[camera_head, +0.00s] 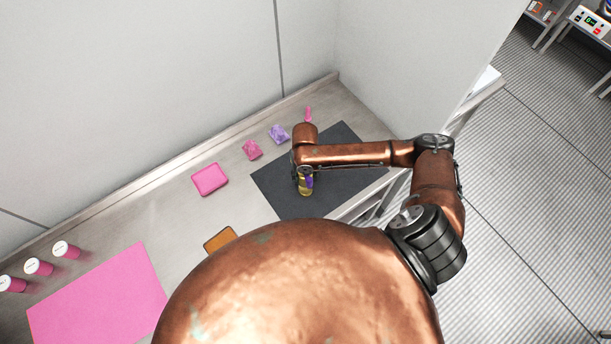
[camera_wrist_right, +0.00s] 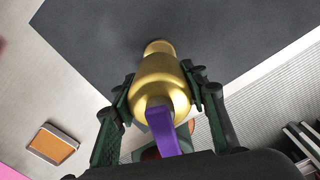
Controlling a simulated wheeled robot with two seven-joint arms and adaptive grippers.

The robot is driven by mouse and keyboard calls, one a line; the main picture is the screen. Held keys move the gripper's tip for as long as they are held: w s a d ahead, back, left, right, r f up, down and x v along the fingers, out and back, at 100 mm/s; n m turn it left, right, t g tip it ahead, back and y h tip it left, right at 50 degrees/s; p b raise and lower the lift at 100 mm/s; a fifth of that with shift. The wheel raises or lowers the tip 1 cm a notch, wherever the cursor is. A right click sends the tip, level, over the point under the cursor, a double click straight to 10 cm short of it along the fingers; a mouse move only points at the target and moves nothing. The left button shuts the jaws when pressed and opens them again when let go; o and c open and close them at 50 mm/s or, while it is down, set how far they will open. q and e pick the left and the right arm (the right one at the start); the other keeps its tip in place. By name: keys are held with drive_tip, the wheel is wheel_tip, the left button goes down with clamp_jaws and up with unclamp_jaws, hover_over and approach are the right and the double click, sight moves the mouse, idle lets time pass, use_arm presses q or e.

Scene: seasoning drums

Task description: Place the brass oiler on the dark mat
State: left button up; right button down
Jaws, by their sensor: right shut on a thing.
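The brass oiler (camera_wrist_right: 164,82) is a gold body with a purple part, held between the two dark green fingers of my right gripper (camera_wrist_right: 165,95) in the right wrist view. In the head view the oiler (camera_head: 305,187) shows small below my right gripper (camera_head: 303,174), over the dark mat (camera_head: 280,188). The dark mat also fills the top of the right wrist view (camera_wrist_right: 90,30). I cannot tell whether the oiler touches the mat. My left gripper is not in view.
A pink box (camera_head: 209,179), a pink item (camera_head: 252,150), a purple item (camera_head: 278,134) and a pink pointed item (camera_head: 308,114) stand near the mat. An orange-brown pad (camera_head: 220,239) lies in front. A pink mat (camera_head: 100,300) and pink cylinders (camera_head: 67,250) are at left.

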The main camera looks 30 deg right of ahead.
drive_tip(key=shift+f, duration=0.1)
drive_tip(key=c, duration=1.2)
unclamp_jaws()
drive_tip(key=shift+o, duration=0.2)
wheel_tip(320, 180, up, 12)
drive_tip(key=shift+r+b, duration=0.15)
drive_tip(key=shift+b, duration=0.35)
